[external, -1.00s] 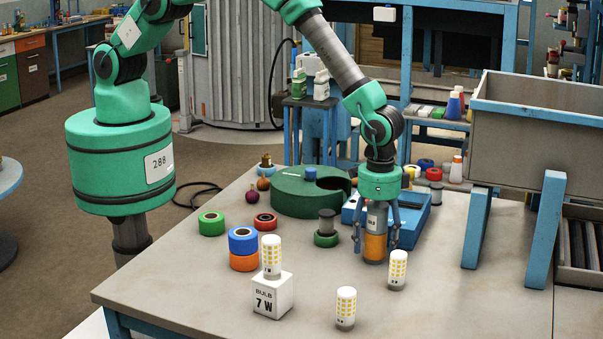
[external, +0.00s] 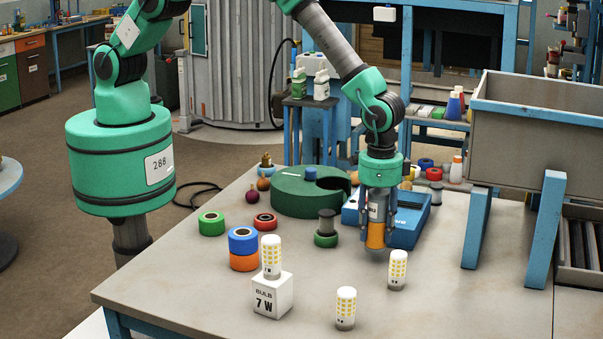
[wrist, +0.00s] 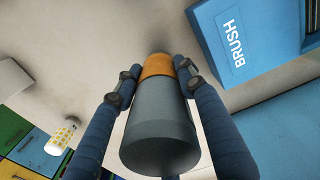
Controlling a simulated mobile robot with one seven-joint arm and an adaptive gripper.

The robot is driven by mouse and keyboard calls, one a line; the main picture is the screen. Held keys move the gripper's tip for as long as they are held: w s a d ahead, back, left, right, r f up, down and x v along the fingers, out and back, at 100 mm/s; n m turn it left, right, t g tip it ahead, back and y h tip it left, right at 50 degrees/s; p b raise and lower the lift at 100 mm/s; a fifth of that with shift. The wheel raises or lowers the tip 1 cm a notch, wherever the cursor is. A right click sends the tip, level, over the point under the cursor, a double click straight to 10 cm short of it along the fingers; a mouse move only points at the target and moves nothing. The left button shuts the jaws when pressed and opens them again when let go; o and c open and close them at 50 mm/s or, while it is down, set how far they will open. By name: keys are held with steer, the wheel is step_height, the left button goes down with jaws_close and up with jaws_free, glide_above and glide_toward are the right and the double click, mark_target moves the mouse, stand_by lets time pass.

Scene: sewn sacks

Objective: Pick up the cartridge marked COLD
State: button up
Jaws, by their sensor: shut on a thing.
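A grey cylinder with an orange lower part, the cartridge (external: 375,237), is held upright between the fingers of my gripper (external: 377,222). Its orange end hangs a little above the table. It carries a small pale label whose marking is too small to read. In the wrist view the cartridge (wrist: 158,125) fills the middle, its grey body nearest the camera, and the two blue fingers of my gripper (wrist: 152,78) press on it from both sides at the orange band. No other cartridge can be made out.
A blue box marked BRUSH (external: 410,226) stands just behind the cartridge. Coloured rolls (external: 243,240) and a green round holder (external: 300,196) are left.

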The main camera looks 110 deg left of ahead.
mark_target(379, 192)
step_height(379, 192, up, 7)
steer(key=shift+f+b, duration=0.1)
steer(key=shift+b, duration=0.2)
